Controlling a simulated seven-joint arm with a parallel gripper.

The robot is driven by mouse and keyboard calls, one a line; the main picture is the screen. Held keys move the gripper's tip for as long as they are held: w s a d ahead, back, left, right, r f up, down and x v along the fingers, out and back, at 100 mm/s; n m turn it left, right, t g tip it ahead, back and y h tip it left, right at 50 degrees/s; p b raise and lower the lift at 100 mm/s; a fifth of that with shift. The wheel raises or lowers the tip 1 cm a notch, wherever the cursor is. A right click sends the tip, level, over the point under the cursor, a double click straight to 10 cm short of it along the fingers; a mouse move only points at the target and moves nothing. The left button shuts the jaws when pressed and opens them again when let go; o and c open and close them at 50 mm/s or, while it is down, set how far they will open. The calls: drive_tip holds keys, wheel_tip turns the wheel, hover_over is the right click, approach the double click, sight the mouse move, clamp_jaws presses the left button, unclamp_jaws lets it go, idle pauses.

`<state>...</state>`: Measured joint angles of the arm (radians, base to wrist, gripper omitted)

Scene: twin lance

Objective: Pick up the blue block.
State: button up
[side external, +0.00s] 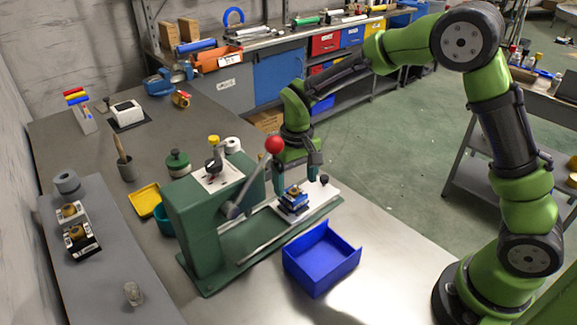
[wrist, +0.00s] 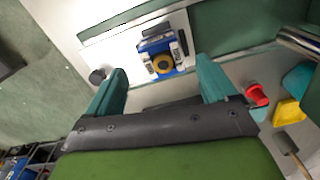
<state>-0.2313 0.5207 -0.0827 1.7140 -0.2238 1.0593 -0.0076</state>
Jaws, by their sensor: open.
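The blue block (side external: 291,206) sits on the pale plate of a green lever press in the side external view, with darker and metal parts around it. In the wrist view the blue block (wrist: 148,45) shows with a round yellow piece on its near side and dark and pale pieces at its sides. My gripper (side external: 297,181) points down with its two teal fingers spread, just above the block and near its sides. In the wrist view my gripper (wrist: 160,80) is open and empty, and the block appears beyond the fingertips. I cannot tell if a finger touches it.
The press body (side external: 205,222) and its red-knobbed lever (side external: 274,146) stand left of my gripper. An open blue bin (side external: 322,258) stands in front of the press. A yellow tray (side external: 146,199) lies behind it at left. The bench is clear right of the bin.

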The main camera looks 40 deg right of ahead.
sight(294, 190)
drive_tip(key=f, duration=0.4)
drive_tip(key=shift+a+f, duration=0.15)
drive_tip(key=shift+a, duration=0.05)
drive_tip(key=shift+c, duration=0.5)
